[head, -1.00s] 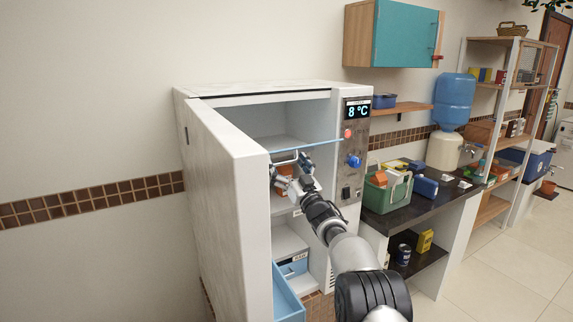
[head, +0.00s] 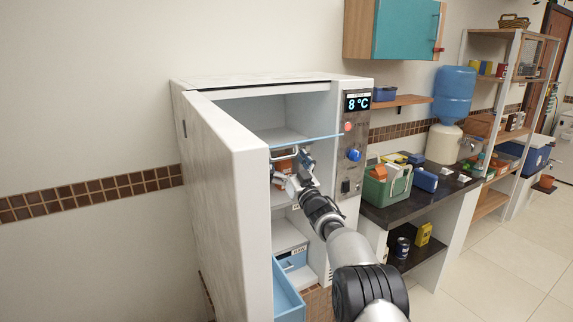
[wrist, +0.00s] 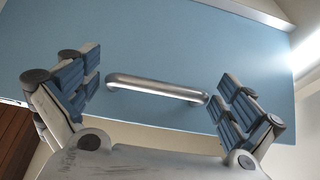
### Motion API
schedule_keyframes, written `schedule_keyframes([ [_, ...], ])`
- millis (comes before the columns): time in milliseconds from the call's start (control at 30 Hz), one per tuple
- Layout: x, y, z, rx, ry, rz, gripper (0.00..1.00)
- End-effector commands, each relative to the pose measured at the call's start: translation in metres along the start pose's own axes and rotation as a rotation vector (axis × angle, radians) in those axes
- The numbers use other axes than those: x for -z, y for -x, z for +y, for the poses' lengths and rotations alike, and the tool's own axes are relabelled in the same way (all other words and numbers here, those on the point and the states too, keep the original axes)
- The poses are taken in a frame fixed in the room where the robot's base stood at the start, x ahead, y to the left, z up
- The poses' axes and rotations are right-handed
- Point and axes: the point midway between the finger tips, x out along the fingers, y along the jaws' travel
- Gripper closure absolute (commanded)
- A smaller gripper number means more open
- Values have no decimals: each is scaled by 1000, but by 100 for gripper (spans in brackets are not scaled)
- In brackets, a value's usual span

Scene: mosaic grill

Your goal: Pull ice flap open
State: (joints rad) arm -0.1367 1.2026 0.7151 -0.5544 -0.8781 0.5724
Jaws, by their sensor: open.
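The ice flap (head: 306,142) is a light blue panel in the upper part of the open white fridge (head: 352,150). In the head view it shows nearly edge-on, as a thin blue strip. In the wrist view the flap's blue face (wrist: 190,45) fills much of the picture, with a silver bar handle (wrist: 155,88) on it. My gripper (head: 292,166) is just below the flap strip in the head view. In the wrist view my gripper (wrist: 163,92) is open, one finger beyond each end of the handle. I cannot tell whether either finger touches the handle.
The fridge door (head: 225,180) stands open at the left of my arm. A blue drawer (head: 287,290) sticks out low in the fridge. A dark counter (head: 405,205) with a green crate (head: 376,191) stands to the right. Open floor lies at the lower right.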

Motion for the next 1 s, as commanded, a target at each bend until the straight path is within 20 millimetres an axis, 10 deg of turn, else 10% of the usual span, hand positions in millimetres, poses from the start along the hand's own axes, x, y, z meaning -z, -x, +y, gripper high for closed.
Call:
schedule_keyframes([
  [1000,2,117,0,-1,0,2,0],
])
